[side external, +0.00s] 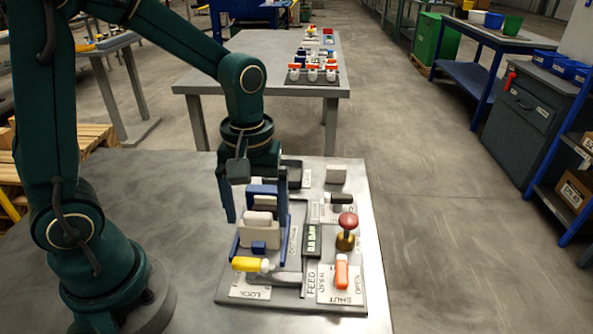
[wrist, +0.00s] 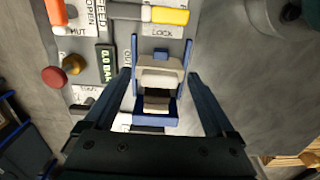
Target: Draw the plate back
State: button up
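The small press has blue side rails and pale plates (side external: 258,228) between them, near the left of the panel. In the wrist view, a pale plate (wrist: 160,78) and another pale block (wrist: 157,101) stand between the rails, with a blue end piece (wrist: 155,117) at the lower end. My gripper (side external: 254,211) is above the press, pointing down. In the wrist view my gripper (wrist: 160,75) is open, one finger to each side of the press, with nothing gripped. In the side view, the gripper partly hides the back of the press.
A yellow lock handle (side external: 251,264) lies in front of the press. To its right are a 0.0 BAR display (side external: 312,241), an orange feed valve handle (side external: 341,271), a red knob (side external: 347,221) and a black-handled switch (side external: 342,197). The metal table left of the panel is bare.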

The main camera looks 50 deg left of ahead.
jog(key=shift+r, duration=0.15)
jog(key=shift+r, duration=2.45)
jog(key=shift+r, duration=0.45)
notch_tip(320, 180, up, 3)
jog(key=s+m+t, duration=0.1)
jog(key=s+t, duration=0.1)
jog(key=t, duration=0.1)
jog(key=m+t, duration=0.3)
jog(key=m, duration=0.5)
send_near(257, 216)
jog(key=shift+s+d+r, duration=0.15)
jog(key=shift+s+r, duration=0.45)
jog(key=shift+s, duration=0.25)
